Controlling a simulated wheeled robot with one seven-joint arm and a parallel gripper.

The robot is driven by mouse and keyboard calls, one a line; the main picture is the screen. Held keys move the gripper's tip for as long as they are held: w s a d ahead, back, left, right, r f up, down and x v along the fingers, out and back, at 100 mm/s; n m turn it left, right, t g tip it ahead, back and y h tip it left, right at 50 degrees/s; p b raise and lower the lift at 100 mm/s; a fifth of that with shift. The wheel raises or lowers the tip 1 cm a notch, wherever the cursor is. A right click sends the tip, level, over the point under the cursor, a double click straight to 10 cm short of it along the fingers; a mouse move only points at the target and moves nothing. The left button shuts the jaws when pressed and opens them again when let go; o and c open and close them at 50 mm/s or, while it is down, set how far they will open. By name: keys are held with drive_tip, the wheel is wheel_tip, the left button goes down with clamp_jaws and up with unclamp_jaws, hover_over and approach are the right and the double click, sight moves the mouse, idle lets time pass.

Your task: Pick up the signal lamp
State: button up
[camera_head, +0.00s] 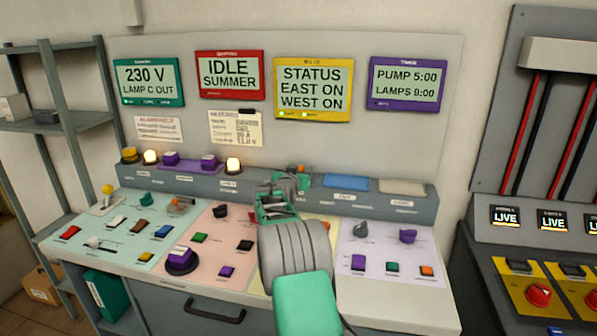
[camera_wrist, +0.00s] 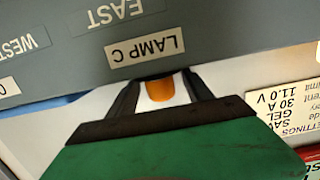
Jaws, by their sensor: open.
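My gripper (camera_head: 296,177) reaches over the console's raised back ledge in the head view. In the wrist view its two dark fingers (camera_wrist: 160,85) are open, one on each side of an orange, rounded lamp (camera_wrist: 160,90). The lamp stands by the LAMP C label (camera_wrist: 145,48), and clear gaps show between it and the fingers. In the head view only a small orange bit (camera_head: 300,168) shows behind the gripper; the rest is hidden. Other lamps on the ledge are an unlit amber one (camera_head: 129,154) and two lit ones (camera_head: 150,157), (camera_head: 232,165).
The console (camera_head: 390,300) carries many switches and knobs below my arm. A blue tray (camera_head: 346,184) and a beige pad (camera_head: 401,187) lie right of the gripper on the ledge. The panel with four displays rises behind. A shelf (camera_head: 65,127) stands at left.

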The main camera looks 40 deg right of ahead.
clamp_jaws()
idle(0.7)
